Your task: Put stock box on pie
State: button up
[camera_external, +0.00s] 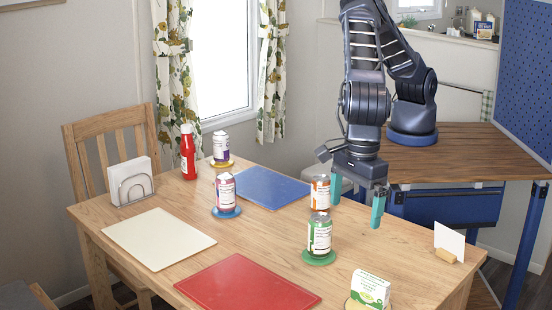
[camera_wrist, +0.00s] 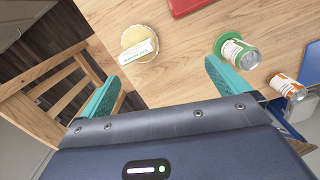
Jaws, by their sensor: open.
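The stock box (camera_external: 370,288), a small white and green carton, stands upright at the front edge of the external view. It also shows in the wrist view (camera_wrist: 138,52), over a pale golden round thing (camera_wrist: 131,37) that looks like the pie. The box appears to rest on it; whether it touches fully is hard to tell. The pie's edge (camera_external: 350,304) peeks out below the box in the external view. My gripper (camera_external: 357,208) is open and empty, raised above the table's right side, behind and apart from the box. Its teal fingers also show in the wrist view (camera_wrist: 165,70).
A can on a green coaster (camera_external: 319,257) and an orange-labelled can (camera_external: 320,193) stand near my gripper. A red mat (camera_external: 247,284) lies left of the box. A card holder (camera_external: 447,255) stands at the right edge. Bare wood lies between.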

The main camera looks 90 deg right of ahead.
jog(key=w+d+r+m+t, duration=0.1)
jog(key=w+d+r+m, duration=0.4)
jog(key=d+r, duration=0.45)
jog(key=w+d+r+m, duration=0.4)
jog(key=w+d+r, duration=0.25)
jog(key=d, duration=0.65)
jog(key=d+r+m, duration=0.3)
jog(key=d+m, duration=0.1)
jog(key=d, duration=0.4)
jog(key=d+r+m+t, duration=0.1)
jog(key=d+r+m, duration=0.2)
jog(key=d, duration=0.6)
jog(key=d+r+m, duration=0.4)
jog(key=d, duration=0.4)
jog(key=s+d+r+m+t+h, duration=0.1)
jog(key=s+d+m, duration=0.45)
jog(key=d, duration=0.65)
jog(key=s+d+r+m, duration=0.1)
jog(key=s+d+m, duration=0.4)
jog(key=d, duration=0.6)
jog(key=s+d+f+m, duration=0.3)
jog(key=s+d+m, duration=0.3)
jog(key=s+d, duration=0.1)
jog(key=s+d+f+m+t, duration=0.1)
jog(key=s+d+f+m, duration=0.2)
jog(key=s+d+m, duration=0.3)
jog(key=shift+s+d+f+y, duration=0.15)
jog(key=shift+s+d+y, duration=0.25)
jog(key=shift+s, duration=0.05)
